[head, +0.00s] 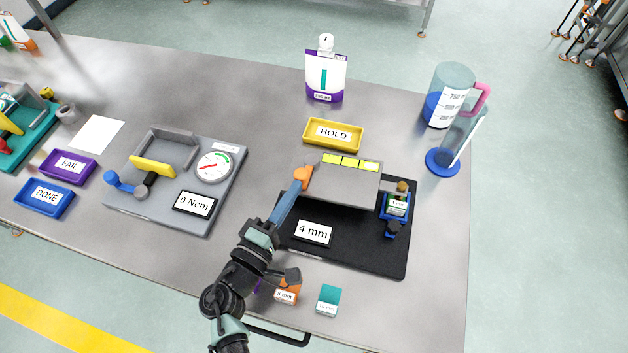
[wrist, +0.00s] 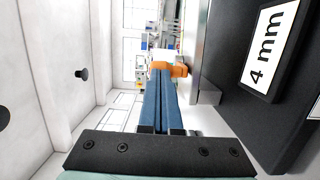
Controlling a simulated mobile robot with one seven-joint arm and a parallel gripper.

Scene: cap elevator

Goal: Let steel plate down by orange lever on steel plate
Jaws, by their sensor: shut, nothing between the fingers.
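The steel plate (head: 338,188) is a grey slab standing raised over a black base (head: 350,242), with yellow squares along its back edge. The orange lever (head: 303,175) sits at the plate's left side; in the wrist view it (wrist: 178,70) shows right at the fingertips. My gripper (head: 296,188) has long blue fingers closed together with nothing between them. Their tips are at the lever and appear to touch it, though I cannot tell for certain. The fingertips also show in the wrist view (wrist: 161,72). A "4 mm" label (head: 313,233) lies on the base.
A small blue device (head: 395,208) stands at the base's right. A yellow HOLD tray (head: 333,134) is behind the plate. A torque gauge board (head: 205,222) is to the left. Orange (head: 286,296) and teal (head: 328,300) labelled blocks lie in front. Clear table lies between board and base.

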